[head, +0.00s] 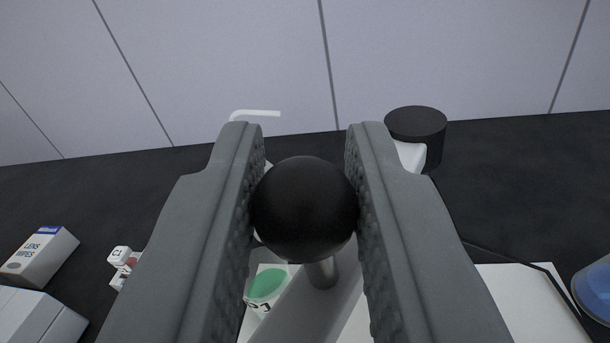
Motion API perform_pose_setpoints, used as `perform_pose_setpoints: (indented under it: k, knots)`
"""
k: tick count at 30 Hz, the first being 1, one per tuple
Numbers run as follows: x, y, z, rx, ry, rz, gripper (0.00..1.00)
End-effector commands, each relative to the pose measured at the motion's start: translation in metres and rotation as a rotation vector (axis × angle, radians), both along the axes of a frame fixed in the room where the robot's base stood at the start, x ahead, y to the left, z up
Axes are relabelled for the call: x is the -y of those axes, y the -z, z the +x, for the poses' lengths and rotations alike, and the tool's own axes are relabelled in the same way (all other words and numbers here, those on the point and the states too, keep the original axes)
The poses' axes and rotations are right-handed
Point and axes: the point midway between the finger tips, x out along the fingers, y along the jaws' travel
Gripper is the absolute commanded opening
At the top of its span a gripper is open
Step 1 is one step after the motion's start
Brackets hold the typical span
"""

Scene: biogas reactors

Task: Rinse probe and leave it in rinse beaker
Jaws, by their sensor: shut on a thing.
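My gripper (305,180) is shut on the black ball-shaped top of the probe (304,209), with one grey finger pressed on each side. A short metallic shaft (322,272) shows below the ball and points down. The lower end of the probe is hidden. A container with a green patch and partly readable dark lettering (266,284) stands below, partly covered by the left finger. I cannot tell whether it is the rinse beaker. A thin white bent tube (255,113) shows behind the left fingertip.
A black cylinder (416,124) stands at the back right, with a white part beside it. A lens wipes box (40,256), a grey-white box (38,318) and small vials (120,256) are at left. A blue round vessel (597,287) is at far right. Pale panels (230,60) close the back.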

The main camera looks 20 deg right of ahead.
Motion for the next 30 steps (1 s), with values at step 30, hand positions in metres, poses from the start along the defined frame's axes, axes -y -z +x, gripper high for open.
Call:
perform_pose_setpoints:
  k: [30]
  knots:
    - [-0.006,-0.002,0.021,0.003,0.232,0.000,0.25]
